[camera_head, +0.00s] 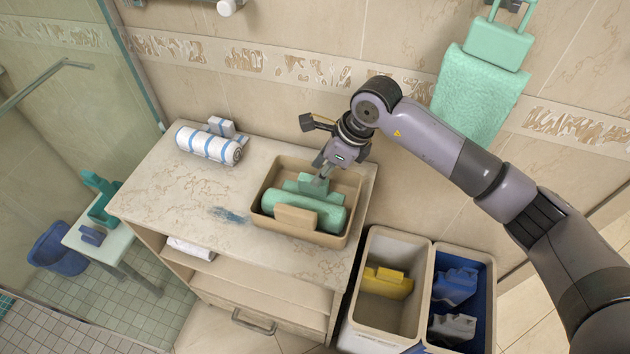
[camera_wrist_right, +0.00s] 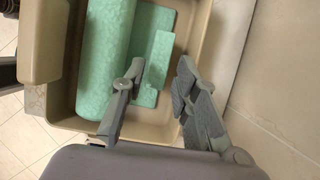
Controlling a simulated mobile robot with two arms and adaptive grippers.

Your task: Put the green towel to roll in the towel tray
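The green towel roll (camera_head: 303,211) lies lengthwise in the beige towel tray (camera_head: 354,225) on the vanity top. A flatter green piece with a raised block (camera_head: 308,184) lies behind the roll; I cannot tell whether it is part of the towel. In the right wrist view the roll (camera_wrist_right: 104,55) is inside the tray (camera_wrist_right: 196,50). My right gripper (camera_head: 322,180) is over the back part of the tray, behind the roll. Its fingers stand apart in the wrist view (camera_wrist_right: 160,85), with nothing clearly held between them. My left gripper is not in view.
A blue-striped white towel roll (camera_head: 208,146) lies on the vanity's back left. A blue smear (camera_head: 229,215) marks the vanity top (camera_head: 180,195). Two bins (camera_head: 387,312) (camera_head: 485,268) stand right of the vanity. A green towel (camera_head: 478,92) hangs on the wall near my right arm.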

